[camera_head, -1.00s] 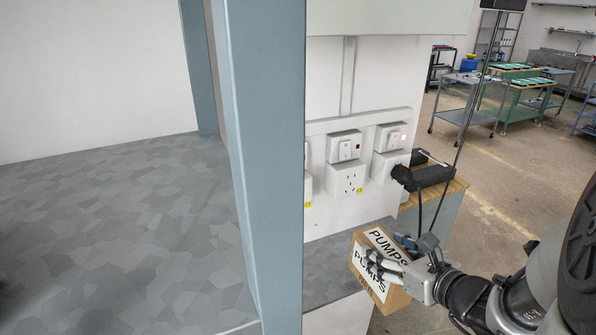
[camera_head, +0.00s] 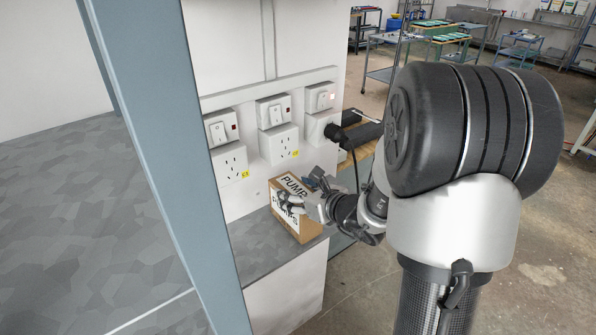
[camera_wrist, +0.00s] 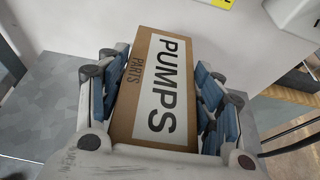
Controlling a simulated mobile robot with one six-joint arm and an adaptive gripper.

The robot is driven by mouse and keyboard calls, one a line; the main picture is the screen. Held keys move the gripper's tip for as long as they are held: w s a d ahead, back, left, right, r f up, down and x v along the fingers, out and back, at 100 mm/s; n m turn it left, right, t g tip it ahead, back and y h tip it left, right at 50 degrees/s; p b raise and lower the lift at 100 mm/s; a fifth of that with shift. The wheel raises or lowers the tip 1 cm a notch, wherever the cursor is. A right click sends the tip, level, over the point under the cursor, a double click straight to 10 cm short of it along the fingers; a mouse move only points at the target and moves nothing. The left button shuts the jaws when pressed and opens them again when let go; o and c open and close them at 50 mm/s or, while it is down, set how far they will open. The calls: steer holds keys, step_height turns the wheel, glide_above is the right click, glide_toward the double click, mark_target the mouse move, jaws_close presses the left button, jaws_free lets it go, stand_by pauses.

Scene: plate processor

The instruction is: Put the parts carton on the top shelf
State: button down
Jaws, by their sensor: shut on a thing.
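The parts carton (camera_head: 296,225) is a small brown box with white labels reading "PUMPS". It also shows in the wrist view (camera_wrist: 157,90), where "PARTS" is printed beside the label. My gripper (camera_head: 293,199) is shut on the carton; its blue-padded fingers (camera_wrist: 160,85) stand along both sides in the wrist view. The carton is in front of the socket wall, over a narrow grey speckled surface (camera_head: 262,252). I cannot tell whether its underside touches that surface. A wider grey speckled shelf surface (camera_head: 70,215) lies at left, behind a blue-grey post.
The blue-grey post (camera_head: 163,150) stands between the wide shelf and the carton. Sockets (camera_head: 279,143) with switches line the wall close behind the carton. A black plug with a cable (camera_head: 336,133) is near my arm. Benches (camera_head: 436,42) stand far back on open floor.

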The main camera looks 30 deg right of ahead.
steer(key=shift+f, duration=0.15)
steer(key=shift+w+f, duration=0.1)
steer(key=shift+c, duration=1.4)
jaws_free()
